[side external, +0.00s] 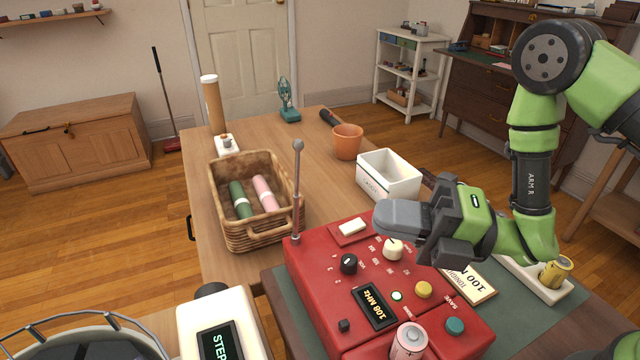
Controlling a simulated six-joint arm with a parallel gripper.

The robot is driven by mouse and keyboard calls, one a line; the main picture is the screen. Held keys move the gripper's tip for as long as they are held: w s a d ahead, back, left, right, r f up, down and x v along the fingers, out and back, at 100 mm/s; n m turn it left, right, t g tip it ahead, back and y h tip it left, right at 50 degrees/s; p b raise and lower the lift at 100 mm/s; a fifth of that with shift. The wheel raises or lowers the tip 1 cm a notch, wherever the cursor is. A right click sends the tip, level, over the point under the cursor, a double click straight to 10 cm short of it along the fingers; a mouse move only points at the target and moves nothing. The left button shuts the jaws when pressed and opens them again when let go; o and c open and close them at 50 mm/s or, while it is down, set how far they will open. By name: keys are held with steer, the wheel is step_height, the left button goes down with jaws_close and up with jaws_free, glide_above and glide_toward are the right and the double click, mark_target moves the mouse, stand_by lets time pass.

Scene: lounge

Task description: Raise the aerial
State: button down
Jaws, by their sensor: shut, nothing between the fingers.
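The aerial (297,185) is a thin grey rod with a round knob on top. It stands upright at the back left corner of a red radio (325,270). The radio's top carries knobs, coloured buttons and a display reading 108 MHz. My gripper (385,218) is shut and empty, pointing left above the back right part of the radio. It is to the right of the aerial and apart from it. Whether it touches the radio's top I cannot tell.
A wicker basket (262,240) with a green and a pink roll stands just behind the aerial. A white box (388,180) and a terracotta pot (347,142) stand farther back. A pink-topped cylinder (408,343) is at the radio's front. A white device (222,318) is at the front left.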

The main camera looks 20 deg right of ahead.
mark_target(297, 193)
steer(key=w+a+r, duration=0.1)
steer(key=w+a, duration=0.5)
steer(key=w, duration=0.1)
steer(key=shift+r, duration=0.2)
steer(key=shift+w, duration=0.2)
steer(key=shift+w+r, duration=0.25)
steer(key=shift+w, duration=0.5)
